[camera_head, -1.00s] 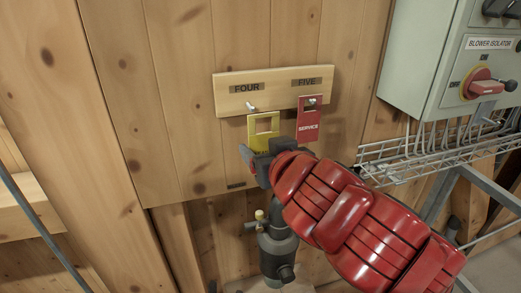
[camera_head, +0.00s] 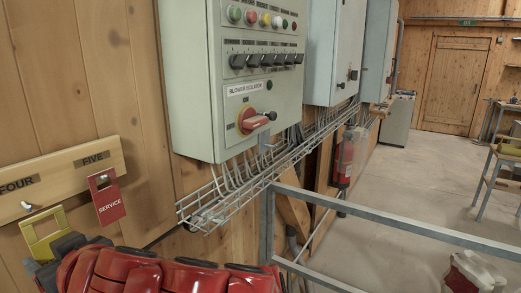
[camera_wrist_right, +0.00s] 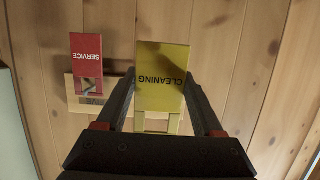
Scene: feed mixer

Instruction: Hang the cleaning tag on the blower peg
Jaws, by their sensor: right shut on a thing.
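The yellow cleaning tag (camera_head: 40,238) is at the lower left of the head view, with its cut-out at the top. In the right wrist view the tag (camera_wrist_right: 161,70) appears upside down, reading CLEANING. My right gripper (camera_wrist_right: 160,100) is shut on it, one finger at each side. The wooden peg board (camera_head: 66,175) has labels FOUR and FIVE. A bare peg (camera_head: 26,206) shows under FOUR, just above the tag; I cannot tell whether they touch. A red SERVICE tag (camera_head: 107,202) hangs under FIVE. No peg marked blower shows. My left gripper is out of view.
A grey cabinet (camera_head: 195,100) labelled BLOWER ISOLATOR, with a red rotary handle (camera_head: 258,121), is right of the board. A wire cable tray (camera_head: 225,203) runs below it. A grey metal rail (camera_head: 400,231) crosses the foreground. Open floor (camera_head: 410,180) lies beyond.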

